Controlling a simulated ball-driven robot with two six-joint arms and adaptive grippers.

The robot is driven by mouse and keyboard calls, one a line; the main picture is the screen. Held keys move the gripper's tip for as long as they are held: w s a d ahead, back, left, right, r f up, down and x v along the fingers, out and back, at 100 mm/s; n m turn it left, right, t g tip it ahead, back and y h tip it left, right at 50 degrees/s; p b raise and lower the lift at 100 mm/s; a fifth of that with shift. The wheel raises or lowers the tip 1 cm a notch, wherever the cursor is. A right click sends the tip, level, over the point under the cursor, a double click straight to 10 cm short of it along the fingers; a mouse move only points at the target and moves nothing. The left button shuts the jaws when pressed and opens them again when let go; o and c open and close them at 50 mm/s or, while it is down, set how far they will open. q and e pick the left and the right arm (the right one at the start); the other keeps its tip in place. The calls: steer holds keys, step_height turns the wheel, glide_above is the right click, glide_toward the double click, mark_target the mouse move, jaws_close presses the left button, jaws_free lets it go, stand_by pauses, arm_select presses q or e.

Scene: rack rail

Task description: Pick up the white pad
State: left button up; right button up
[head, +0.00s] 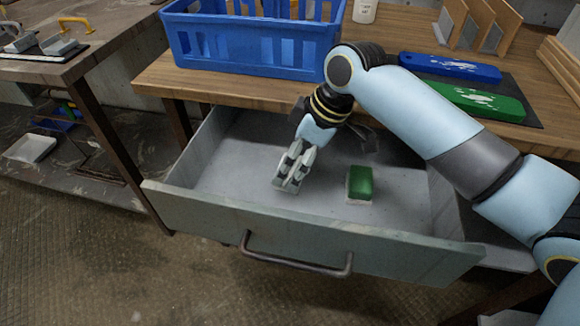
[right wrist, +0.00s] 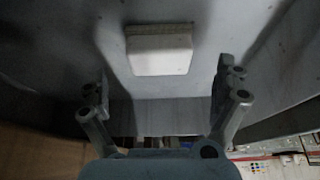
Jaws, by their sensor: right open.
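The white pad (right wrist: 160,52) lies on the grey drawer floor in the right wrist view, a small pale block at upper middle. My right gripper (right wrist: 162,78) is open, with one finger to each side of the pad in the picture; no contact shows. In the head view my right gripper (head: 291,168) is down inside the open drawer, left of a green block. There I cannot tell the pad apart from the gripper, which seems to cover it. My left gripper is not in view.
The pulled-out grey drawer (head: 230,211) has low walls around the gripper. A green block (head: 361,182) with a pale underside lies to the right.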

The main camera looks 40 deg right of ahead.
steer(key=x, duration=0.3)
steer(key=shift+s+d, duration=0.1)
steer(key=c, duration=1.3)
steer(key=shift+c, duration=0.2)
